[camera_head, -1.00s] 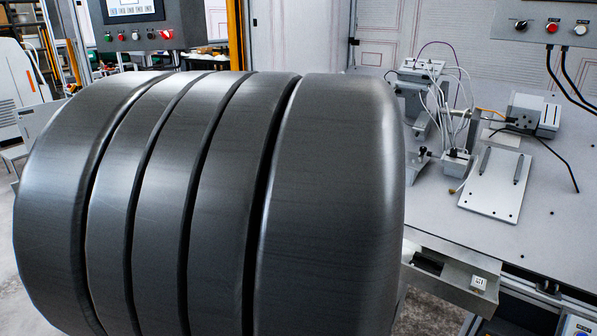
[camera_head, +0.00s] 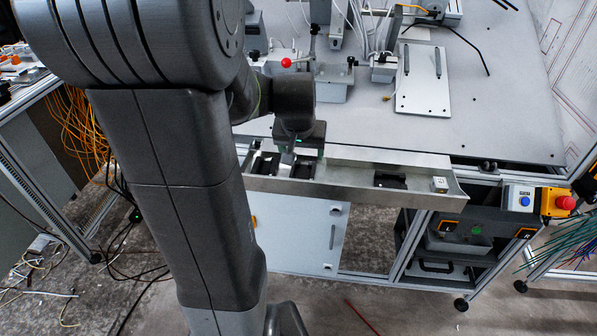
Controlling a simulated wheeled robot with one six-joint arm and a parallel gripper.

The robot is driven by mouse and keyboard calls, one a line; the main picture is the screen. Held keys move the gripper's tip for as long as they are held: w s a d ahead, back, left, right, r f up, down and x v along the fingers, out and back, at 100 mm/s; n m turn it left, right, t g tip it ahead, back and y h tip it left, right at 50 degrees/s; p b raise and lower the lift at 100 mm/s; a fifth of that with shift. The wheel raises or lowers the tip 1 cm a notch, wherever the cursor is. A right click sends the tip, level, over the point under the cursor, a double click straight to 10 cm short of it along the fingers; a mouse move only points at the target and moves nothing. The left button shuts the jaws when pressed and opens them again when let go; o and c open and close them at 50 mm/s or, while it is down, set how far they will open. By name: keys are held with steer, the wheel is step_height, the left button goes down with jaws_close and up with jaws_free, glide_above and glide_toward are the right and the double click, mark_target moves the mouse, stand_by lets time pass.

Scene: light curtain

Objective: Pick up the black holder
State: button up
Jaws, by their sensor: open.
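A long metal tray (camera_head: 345,172) runs along the front edge of the workbench. Small black holders lie in it: one at the left end (camera_head: 265,164), one just right of it (camera_head: 303,168), and one further right (camera_head: 390,181). My gripper (camera_head: 288,157) points down over the left part of the tray, close above the two left holders. It is open, with no holder seen in it. My arm covers part of the tray's left end. The exact gap between fingertips and holders is hard to see.
A small white block (camera_head: 439,184) lies at the tray's right end. Behind the tray stand a fixture with a red ball (camera_head: 286,62), grey blocks with cables, and a white plate (camera_head: 423,80). An emergency stop (camera_head: 565,203) is at the right. The right benchtop is clear.

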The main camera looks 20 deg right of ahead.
mark_target(303, 173)
steer(key=shift+a+p+x, duration=0.2)
steer(key=shift+p+x, duration=0.15)
steer(key=shift+x, duration=5.1)
steer(key=shift+s, duration=0.1)
steer(key=c, duration=0.8)
steer(key=shift+r, duration=0.1)
